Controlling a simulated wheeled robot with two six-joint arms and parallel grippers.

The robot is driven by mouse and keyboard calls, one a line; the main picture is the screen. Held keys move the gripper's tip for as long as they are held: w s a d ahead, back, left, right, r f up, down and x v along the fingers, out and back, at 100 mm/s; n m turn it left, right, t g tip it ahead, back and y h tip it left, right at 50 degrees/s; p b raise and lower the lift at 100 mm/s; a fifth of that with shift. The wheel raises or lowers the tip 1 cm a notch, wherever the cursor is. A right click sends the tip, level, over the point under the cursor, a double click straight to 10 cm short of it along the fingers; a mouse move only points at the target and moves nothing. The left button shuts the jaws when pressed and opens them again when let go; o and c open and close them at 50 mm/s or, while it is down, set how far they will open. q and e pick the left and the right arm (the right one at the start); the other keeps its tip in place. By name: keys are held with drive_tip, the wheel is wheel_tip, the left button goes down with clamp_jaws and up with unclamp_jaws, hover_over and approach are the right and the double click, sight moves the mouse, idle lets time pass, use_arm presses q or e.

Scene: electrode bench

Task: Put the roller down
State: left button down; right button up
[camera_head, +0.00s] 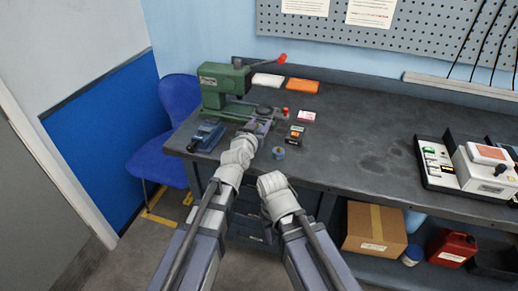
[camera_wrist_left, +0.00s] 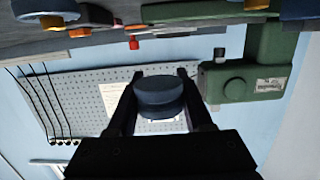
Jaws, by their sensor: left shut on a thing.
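In the left wrist view, my left gripper (camera_wrist_left: 160,90) is shut on a dark blue-grey round thing (camera_wrist_left: 160,97), which I take to be the roller. One finger is on each side of it. In the head view, my left gripper (camera_head: 262,122) is over the front left of the bench, just in front of the green press (camera_head: 228,88). I cannot tell whether the roller touches the bench. My right wrist shows at the bench's front edge, but its fingers do not show.
The dark bench (camera_head: 365,135) is clear in the middle. A blue vise (camera_head: 205,137) stands left, and a blue ring (camera_head: 278,153) lies near the front edge. Small boxes (camera_head: 297,130) are right of my left gripper. A white device (camera_head: 485,167) and tray stand far right.

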use_arm(q)
drive_tip(key=shift+f+b, duration=3.45)
drive_tip(key=shift+f, duration=0.55)
drive_tip(key=shift+f, duration=0.15)
drive_tip(key=c, duration=0.8)
unclamp_jaws()
drive_tip(key=shift+f+b, duration=0.1)
drive_tip(key=shift+b, duration=0.2)
drive_tip(key=o, duration=0.5)
drive_tip(key=shift+s, duration=0.1)
